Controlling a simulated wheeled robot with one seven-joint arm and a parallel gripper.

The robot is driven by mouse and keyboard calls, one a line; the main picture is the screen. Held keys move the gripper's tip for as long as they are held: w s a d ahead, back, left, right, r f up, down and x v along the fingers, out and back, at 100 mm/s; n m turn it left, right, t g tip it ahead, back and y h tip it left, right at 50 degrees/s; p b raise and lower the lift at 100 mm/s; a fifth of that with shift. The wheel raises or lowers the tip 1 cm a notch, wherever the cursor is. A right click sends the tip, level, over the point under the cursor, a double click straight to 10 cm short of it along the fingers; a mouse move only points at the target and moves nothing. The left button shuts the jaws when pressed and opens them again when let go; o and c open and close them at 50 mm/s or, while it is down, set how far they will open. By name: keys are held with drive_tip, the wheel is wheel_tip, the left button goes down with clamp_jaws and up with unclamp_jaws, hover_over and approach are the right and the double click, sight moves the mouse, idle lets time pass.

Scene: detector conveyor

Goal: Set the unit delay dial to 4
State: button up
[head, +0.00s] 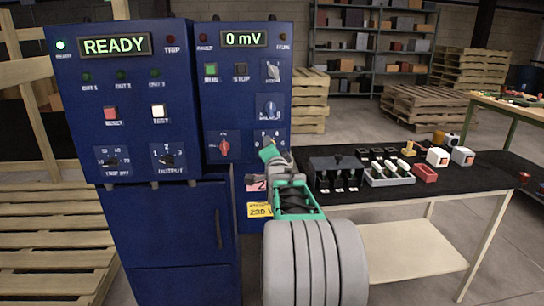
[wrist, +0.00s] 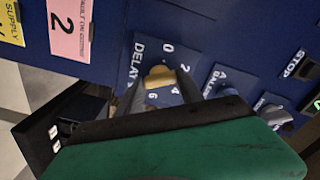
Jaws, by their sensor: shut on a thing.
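The unit delay dial (wrist: 160,77) is a tan knob on the blue panel, beside the word DELAY. The numbers 0, 2, 4 and 6 show around it in the wrist view. My gripper (wrist: 163,88) is shut on this dial, with a dark finger on each side of it. The fingers and the green gripper body hide part of the dial's surround, and I cannot tell which number the dial points to. In the head view my gripper (head: 267,146) is at the lower right of the right-hand cabinet and covers most of the dial.
Just above is a blue balance dial (head: 270,108); a red dial (head: 223,148) is to the left. The left cabinet display (head: 114,45) reads READY, the right display (head: 244,39) 0 mV. A black-topped table (head: 400,194) with small parts stands close on the right.

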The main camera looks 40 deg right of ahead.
drive_tip(key=m+b, duration=0.5)
drive_tip(key=m, duration=0.6)
drive_tip(key=shift+f, duration=0.15)
drive_tip(key=shift+m, duration=0.4)
drive_tip(key=o, duration=1.4)
drive_tip(key=v, duration=0.7)
drive_tip(key=shift+s+a, duration=0.25)
drive_tip(key=shift+s, duration=0.1)
